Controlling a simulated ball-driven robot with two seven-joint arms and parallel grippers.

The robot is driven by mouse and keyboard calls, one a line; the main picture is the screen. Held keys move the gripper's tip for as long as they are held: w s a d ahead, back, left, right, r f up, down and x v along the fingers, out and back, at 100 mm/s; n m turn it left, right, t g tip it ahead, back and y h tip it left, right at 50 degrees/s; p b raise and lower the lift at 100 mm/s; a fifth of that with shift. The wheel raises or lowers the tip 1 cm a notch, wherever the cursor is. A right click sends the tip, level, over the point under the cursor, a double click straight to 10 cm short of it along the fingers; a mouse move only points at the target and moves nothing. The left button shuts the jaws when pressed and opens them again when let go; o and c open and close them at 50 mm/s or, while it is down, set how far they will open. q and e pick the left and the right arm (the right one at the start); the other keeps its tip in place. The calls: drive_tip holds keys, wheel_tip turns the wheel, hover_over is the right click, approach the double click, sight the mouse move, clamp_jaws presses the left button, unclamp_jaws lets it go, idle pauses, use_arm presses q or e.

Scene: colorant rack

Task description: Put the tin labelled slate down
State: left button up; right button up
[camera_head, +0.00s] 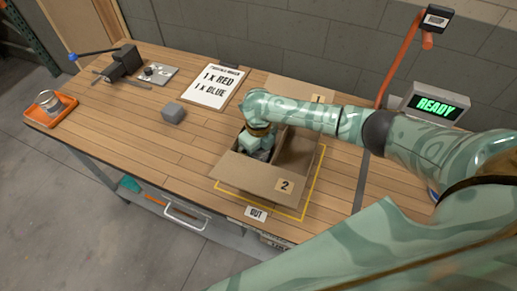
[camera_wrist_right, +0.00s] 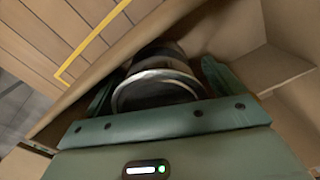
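My right gripper (camera_head: 262,152) reaches down into the open cardboard box (camera_head: 258,178), and its fingertips are hidden there in the head view. In the right wrist view my right gripper (camera_wrist_right: 160,85) has its two green fingers close against both sides of a tin (camera_wrist_right: 158,92) with a shiny metal rim. The tin sits inside the box near one wall. Its label does not show, and I cannot tell whether its base touches the box floor. My left gripper is not in view.
The box stands within yellow tape (camera_head: 318,180) by the OUT label (camera_head: 256,212), flaps spread open. Another tin (camera_head: 50,103) stands on an orange tray (camera_head: 42,118) at far left. A grey block (camera_head: 173,112), clipboard (camera_head: 213,87) and clamp (camera_head: 122,62) lie across the table.

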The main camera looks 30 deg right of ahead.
wheel_tip(320, 180, up, 12)
drive_tip(key=p, duration=0.3)
drive_tip(key=shift+r+p, duration=0.15)
drive_tip(key=shift+p, duration=0.25)
